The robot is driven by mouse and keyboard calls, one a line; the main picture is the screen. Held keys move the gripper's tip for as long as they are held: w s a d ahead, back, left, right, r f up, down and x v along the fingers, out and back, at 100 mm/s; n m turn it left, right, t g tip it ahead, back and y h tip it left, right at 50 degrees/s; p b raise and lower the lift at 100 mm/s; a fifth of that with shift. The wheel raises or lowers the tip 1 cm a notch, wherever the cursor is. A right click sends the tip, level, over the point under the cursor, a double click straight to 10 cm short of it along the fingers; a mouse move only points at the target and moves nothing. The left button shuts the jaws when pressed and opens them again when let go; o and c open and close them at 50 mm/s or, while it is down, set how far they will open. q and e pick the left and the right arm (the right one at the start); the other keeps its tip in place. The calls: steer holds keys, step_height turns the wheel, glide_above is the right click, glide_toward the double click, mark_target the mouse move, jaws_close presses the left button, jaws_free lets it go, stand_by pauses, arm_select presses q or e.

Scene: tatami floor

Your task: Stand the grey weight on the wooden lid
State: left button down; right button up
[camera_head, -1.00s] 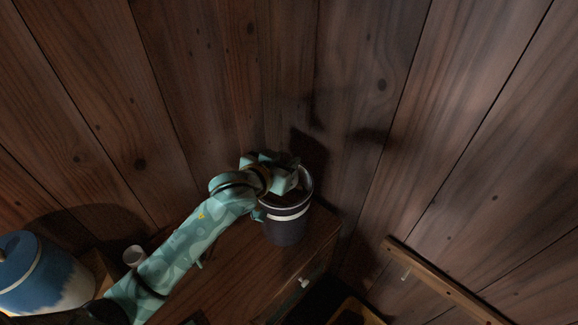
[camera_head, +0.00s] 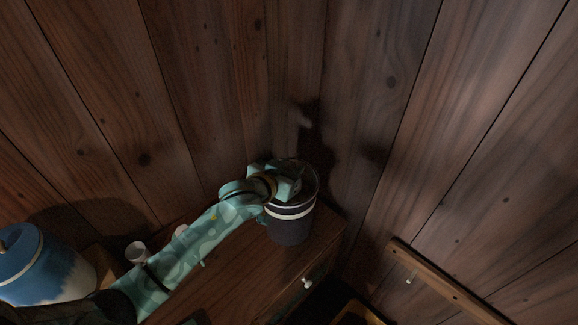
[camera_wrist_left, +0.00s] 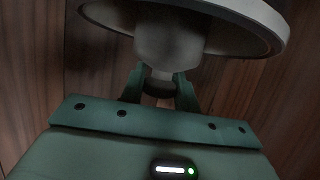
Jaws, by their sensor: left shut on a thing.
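My left gripper (camera_head: 294,188) is over the mouth of a dark crock (camera_head: 290,227) with a white band, in the head view. The left wrist view shows its fingers (camera_wrist_left: 160,88) shut on the narrow neck of the grey weight (camera_wrist_left: 168,42). The weight's wider body lies beyond the fingertips, in front of the crock's pale round rim (camera_wrist_left: 262,12). In the head view my gripper hides the weight. The surface inside the rim is dark; I cannot make out the wooden lid clearly, nor whether the weight touches anything. My right gripper is not in view.
The crock stands on a wooden cabinet (camera_head: 235,275) with a pale knob (camera_head: 307,283), close to the plank walls. A blue and white jar (camera_head: 45,270) and a small white cup (camera_head: 136,252) are at the left. A wooden rail (camera_head: 440,280) is at the right.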

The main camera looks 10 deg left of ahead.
arm_select(q)
steer(key=c, duration=1)
jaws_free()
steer(key=shift+f, duration=0.1)
steer(key=shift+c, duration=0.2)
steer(key=shift+s, duration=0.1)
steer(key=shift+r, duration=0.25)
steer(key=shift+s+a+r, duration=0.1)
steer(key=shift+s+r, duration=0.1)
steer(key=p+v, duration=0.2)
steer(key=v, duration=0.9)
steer(key=shift+s, duration=0.15)
steer(key=shift+a+r, duration=0.1)
